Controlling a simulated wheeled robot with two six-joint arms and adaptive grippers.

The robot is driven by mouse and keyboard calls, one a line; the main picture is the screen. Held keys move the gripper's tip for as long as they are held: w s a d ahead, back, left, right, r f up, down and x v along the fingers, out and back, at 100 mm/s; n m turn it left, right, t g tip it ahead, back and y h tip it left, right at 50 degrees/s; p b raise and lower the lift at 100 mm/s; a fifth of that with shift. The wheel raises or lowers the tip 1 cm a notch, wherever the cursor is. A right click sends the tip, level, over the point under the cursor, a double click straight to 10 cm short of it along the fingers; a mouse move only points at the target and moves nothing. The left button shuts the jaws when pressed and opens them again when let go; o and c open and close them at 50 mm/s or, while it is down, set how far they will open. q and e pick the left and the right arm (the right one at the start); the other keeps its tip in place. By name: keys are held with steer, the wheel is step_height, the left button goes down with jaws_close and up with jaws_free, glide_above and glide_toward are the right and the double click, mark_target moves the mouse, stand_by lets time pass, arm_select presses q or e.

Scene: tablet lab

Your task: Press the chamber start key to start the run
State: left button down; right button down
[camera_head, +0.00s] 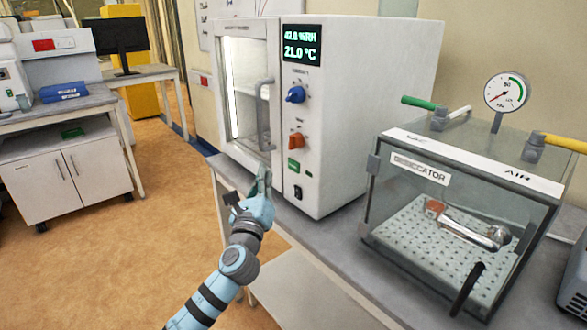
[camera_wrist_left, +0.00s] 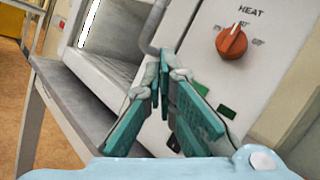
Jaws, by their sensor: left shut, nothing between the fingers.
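The white chamber (camera_head: 375,80) stands on the grey bench, its display reading 21.0 °C and a humidity value. Its small green key (camera_head: 293,166) is on the front panel, below the orange heat knob (camera_head: 296,141) and above a black switch (camera_head: 298,192). My left gripper (camera_head: 264,172) is shut and empty, in front of the chamber and left of the green key, apparently apart from it. In the left wrist view the shut fingers (camera_wrist_left: 163,70) point toward the panel, with a green patch (camera_wrist_left: 228,111) to their right that looks like the key. My right gripper is out of view.
A blue humidity knob (camera_head: 296,94) sits above the heat knob. The chamber door handle (camera_head: 265,88) stands out near my left gripper. A glass desiccator (camera_head: 420,172) with a gauge (camera_head: 508,92) stands to the right. Open floor (camera_head: 140,230) lies left.

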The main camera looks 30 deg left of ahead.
mark_target(294, 166)
arm_select(q)
steer(key=shift+w+d+b, duration=0.15)
steer(key=shift+w+d, duration=0.1)
steer(key=shift+w, duration=0.6)
steer(key=shift+w+d+b, duration=0.1)
steer(key=shift+w+d, duration=0.2)
steer(key=shift+w, duration=0.5)
steer(key=shift+w+d+b, duration=0.15)
steer(key=shift+w+d, duration=0.1)
steer(key=shift+w, duration=0.6)
steer(key=shift+w+d, duration=0.1)
steer(key=shift+w, duration=0.3)
steer(key=shift+w+d, duration=0.1)
steer(key=shift+w, duration=0.2)
steer(key=shift+s, duration=0.1)
steer(key=shift+s+a+p, duration=0.25)
steer(key=shift+s+p, duration=0.1)
steer(key=shift+s, duration=0.25)
